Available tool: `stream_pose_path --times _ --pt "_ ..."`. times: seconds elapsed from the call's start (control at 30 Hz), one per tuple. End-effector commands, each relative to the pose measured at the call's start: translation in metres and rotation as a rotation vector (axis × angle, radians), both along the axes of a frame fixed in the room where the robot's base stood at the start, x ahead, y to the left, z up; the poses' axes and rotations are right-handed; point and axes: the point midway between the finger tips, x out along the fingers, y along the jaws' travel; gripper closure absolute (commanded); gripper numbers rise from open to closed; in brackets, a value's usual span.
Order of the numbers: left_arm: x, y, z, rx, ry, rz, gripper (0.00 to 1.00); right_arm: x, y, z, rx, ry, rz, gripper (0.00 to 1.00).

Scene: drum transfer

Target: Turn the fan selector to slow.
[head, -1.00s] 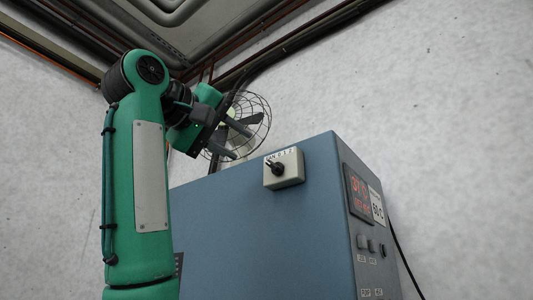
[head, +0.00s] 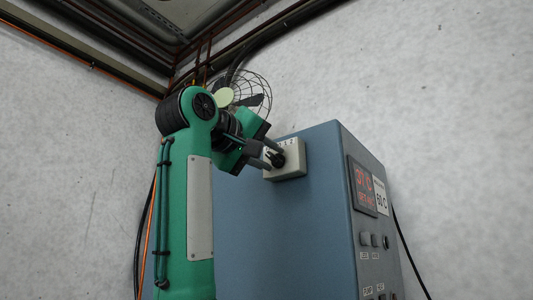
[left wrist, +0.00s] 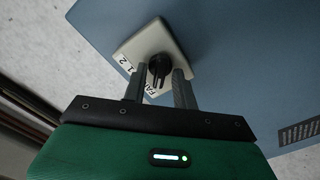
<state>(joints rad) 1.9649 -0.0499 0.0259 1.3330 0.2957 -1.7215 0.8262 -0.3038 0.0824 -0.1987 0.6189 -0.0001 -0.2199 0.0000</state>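In the left wrist view the letters "FAN" and the digits 1 and 2 show on the box (left wrist: 150,45). My left gripper (left wrist: 160,82) is open, with one finger on each side of the knob. I cannot tell whether the fingers touch it. In the head view the gripper (head: 268,156) partly covers the knob and the marks, so the pointer's setting is unclear. My right gripper is not in view.
The blue cabinet (head: 285,235) carries a red display (head: 364,188) and several buttons on its right face. A caged fan (head: 255,92) stands behind my left arm. Pale walls and a black cable (head: 408,250) lie at the right. Pipes run overhead.

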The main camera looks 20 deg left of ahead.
Motion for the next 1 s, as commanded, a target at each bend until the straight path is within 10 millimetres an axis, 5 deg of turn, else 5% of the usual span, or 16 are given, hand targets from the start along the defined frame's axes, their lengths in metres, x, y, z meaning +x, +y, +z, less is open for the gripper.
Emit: stream_pose_path --times 0.1,0.53,1.0 --pt "0.000 0.000 0.000 0.000 0.000 0.000 0.96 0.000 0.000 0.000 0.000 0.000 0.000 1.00" --pt "-0.001 0.000 -0.001 0.078 -0.028 0.001 0.96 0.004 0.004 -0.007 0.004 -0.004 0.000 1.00" --pt "-0.001 -0.001 0.000 0.428 -0.155 0.000 0.96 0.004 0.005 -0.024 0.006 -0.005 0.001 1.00"
